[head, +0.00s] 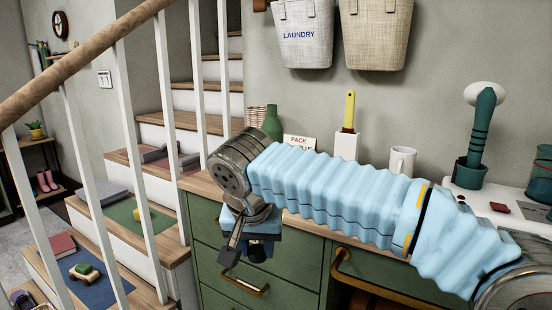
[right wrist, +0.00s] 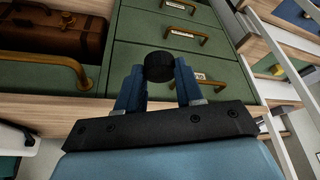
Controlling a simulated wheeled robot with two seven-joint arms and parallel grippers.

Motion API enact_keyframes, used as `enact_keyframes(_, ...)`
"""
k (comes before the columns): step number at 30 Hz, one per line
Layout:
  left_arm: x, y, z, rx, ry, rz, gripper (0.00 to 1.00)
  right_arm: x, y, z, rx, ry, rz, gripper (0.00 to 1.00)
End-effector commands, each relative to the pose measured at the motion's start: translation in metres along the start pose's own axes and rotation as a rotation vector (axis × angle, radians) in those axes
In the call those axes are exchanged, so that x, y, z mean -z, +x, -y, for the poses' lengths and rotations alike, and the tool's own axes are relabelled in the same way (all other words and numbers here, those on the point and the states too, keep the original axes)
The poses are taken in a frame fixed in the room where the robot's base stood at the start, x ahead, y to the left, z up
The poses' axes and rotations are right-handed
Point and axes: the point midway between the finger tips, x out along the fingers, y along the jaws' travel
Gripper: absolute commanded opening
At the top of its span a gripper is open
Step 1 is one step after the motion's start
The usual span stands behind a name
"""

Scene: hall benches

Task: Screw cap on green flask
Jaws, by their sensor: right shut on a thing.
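My right gripper (head: 257,247) hangs in front of the green drawers, below the counter edge. In the right wrist view, its blue fingers (right wrist: 158,92) are shut on a round black cap (right wrist: 159,66). My left gripper is not in view.
A PACK sign (head: 299,142), a yellow-handled brush in a white holder (head: 346,145) and a white mug (head: 403,160) stand along the wall. A dark teal brush stand (head: 470,172) is at right. A stair railing (head: 118,85) rises at left. My arm covers much of the counter (head: 200,184).

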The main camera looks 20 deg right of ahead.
Motion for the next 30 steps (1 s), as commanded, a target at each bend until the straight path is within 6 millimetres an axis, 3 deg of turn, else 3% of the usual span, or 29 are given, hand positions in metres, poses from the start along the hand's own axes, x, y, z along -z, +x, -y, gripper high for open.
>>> enact_keyframes(8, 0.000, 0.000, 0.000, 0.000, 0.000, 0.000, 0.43, -0.002, 0.103, 0.000, 0.035, -0.108, 0.007, 0.09)
enact_keyframes(15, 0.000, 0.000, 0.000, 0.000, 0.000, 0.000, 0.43, -0.019, 0.245, -0.010, 0.101, -0.270, 0.015, 0.09)
enact_keyframes(18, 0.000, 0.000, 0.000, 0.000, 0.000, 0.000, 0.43, -0.027, 0.292, -0.014, 0.130, -0.332, 0.014, 0.09)
enact_keyframes(21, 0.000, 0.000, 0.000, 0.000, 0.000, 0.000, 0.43, -0.034, 0.326, -0.016, 0.152, -0.378, 0.011, 0.09)
enact_keyframes(24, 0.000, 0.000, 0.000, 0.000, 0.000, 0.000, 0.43, -0.038, 0.345, -0.016, 0.166, -0.406, 0.006, 0.08)
enact_keyframes(30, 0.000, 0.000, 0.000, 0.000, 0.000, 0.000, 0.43, -0.040, 0.354, -0.015, 0.174, -0.421, 0.000, 0.08)
